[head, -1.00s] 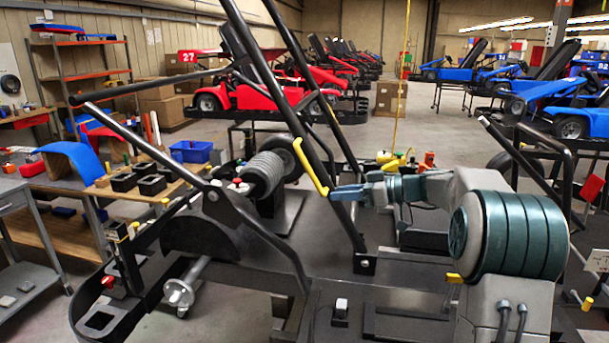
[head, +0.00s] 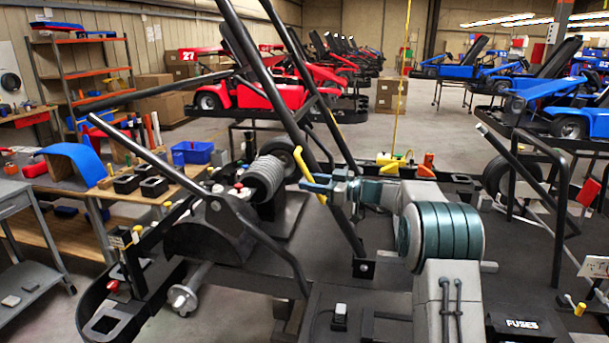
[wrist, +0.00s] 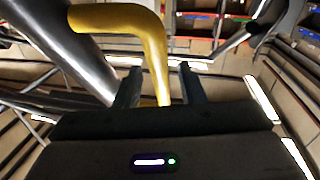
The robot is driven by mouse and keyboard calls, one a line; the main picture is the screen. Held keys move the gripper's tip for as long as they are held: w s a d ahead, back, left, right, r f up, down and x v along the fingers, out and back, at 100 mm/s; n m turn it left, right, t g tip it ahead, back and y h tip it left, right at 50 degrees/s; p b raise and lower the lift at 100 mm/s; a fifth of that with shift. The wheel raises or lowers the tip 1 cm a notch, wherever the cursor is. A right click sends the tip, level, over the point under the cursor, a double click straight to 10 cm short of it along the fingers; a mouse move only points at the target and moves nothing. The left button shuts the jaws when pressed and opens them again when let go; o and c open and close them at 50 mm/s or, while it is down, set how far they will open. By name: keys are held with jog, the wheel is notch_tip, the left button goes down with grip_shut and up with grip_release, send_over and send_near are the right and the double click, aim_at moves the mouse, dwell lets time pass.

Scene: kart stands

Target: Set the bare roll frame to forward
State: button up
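The bare roll frame (head: 261,72) is a pair of black tubes leaning up and to the left in the head view, its lower end at a bracket on the dark kart deck. A bent yellow handle (head: 299,158) is fixed to one tube. In the wrist view the yellow handle (wrist: 153,52) runs down between my two dark fingers, with a gap visible on each side. My gripper (head: 314,187) is open around the handle's lower part; the handle's tip shows just below the fingers. My gripper also shows in the wrist view (wrist: 160,88).
A black bar (head: 135,140) slants across the left of the kart near a grey ribbed cylinder (head: 265,177). A workbench with a blue bin (head: 192,152) stands at left. Another black tube frame (head: 556,215) stands at right. Open floor lies behind.

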jog(key=shift+x, duration=1.1)
grip_shut()
jog(key=shift+d+b, duration=0.15)
jog(key=shift+b, duration=0.3)
